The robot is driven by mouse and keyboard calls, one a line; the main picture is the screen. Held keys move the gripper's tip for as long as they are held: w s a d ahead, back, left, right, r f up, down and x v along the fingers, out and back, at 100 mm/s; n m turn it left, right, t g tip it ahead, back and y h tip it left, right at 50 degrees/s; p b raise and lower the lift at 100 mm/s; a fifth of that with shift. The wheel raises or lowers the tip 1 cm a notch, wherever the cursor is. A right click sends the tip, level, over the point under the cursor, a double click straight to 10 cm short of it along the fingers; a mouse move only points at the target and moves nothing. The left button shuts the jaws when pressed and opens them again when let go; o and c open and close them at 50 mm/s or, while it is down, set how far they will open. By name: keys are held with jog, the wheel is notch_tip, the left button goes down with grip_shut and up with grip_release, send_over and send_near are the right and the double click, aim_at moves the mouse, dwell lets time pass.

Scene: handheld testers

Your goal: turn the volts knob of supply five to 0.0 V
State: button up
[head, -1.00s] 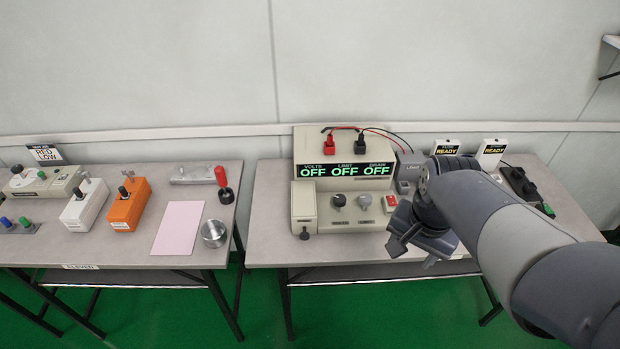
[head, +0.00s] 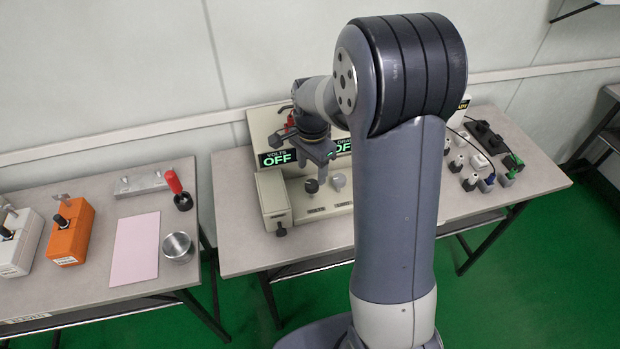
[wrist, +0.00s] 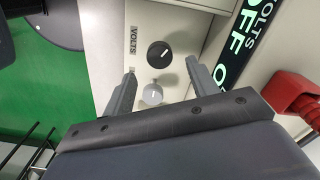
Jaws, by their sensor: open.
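The supply (head: 327,210) is a beige unit on the right bench. Its display (head: 278,158) reads VOLTS OFF at the left; my arm hides part of the rest. The dark volts knob (head: 311,186) is the left one on the front ledge, beside a light grey knob (head: 339,180). My gripper (head: 318,160) is above and behind the volts knob, apart from it. In the wrist view my gripper (wrist: 160,67) is open and empty. There the volts knob (wrist: 160,54), with a white pointer line, appears just past the fingertips, and the grey knob (wrist: 152,94) appears between the fingers.
A red plug (wrist: 294,92) stands beside the display in the wrist view. A beige block (head: 273,200) sits left of the knobs. Several small connectors (head: 480,165) stand to the right. The left bench holds an orange box (head: 70,232), a pink sheet (head: 135,248) and a metal cup (head: 178,248).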

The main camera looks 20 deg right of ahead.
aim_at(312, 183)
jog(key=shift+f, duration=2.35)
jog(key=c, duration=1)
